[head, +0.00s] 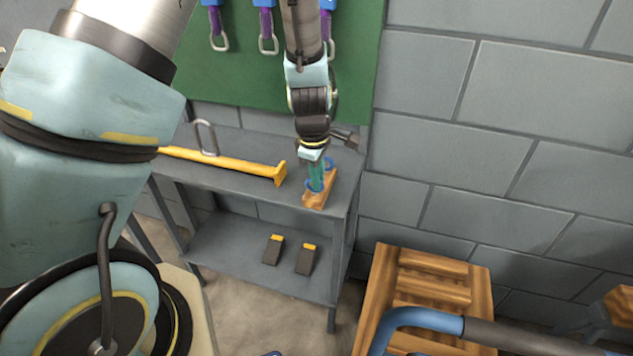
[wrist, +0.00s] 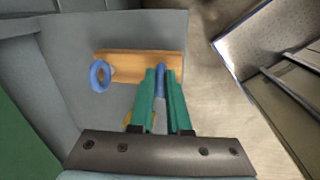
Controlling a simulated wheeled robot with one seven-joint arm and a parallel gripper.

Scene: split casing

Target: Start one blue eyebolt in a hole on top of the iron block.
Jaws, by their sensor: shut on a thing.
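My gripper (head: 316,176) reaches down to a small wooden holder (head: 314,202) on the top shelf of a grey rack. In the wrist view my gripper's green fingers (wrist: 160,76) are shut on a blue eyebolt (wrist: 160,69). That eyebolt is over the right part of the wooden holder (wrist: 128,63); whether its lower end still sits in the holder is hidden. A second blue eyebolt (wrist: 99,75) stands at the holder's left end, apart from the fingers. In the head view it shows at the far end (head: 329,163). I cannot make out the iron block in either view.
A yellow bar (head: 225,163) and a metal shackle (head: 206,138) are on the rack's top shelf (head: 240,147). Two dark blocks with yellow tops (head: 273,249) are on the lower shelf. A wooden pallet (head: 430,285) and a blue-ended tube (head: 425,318) are at lower right.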

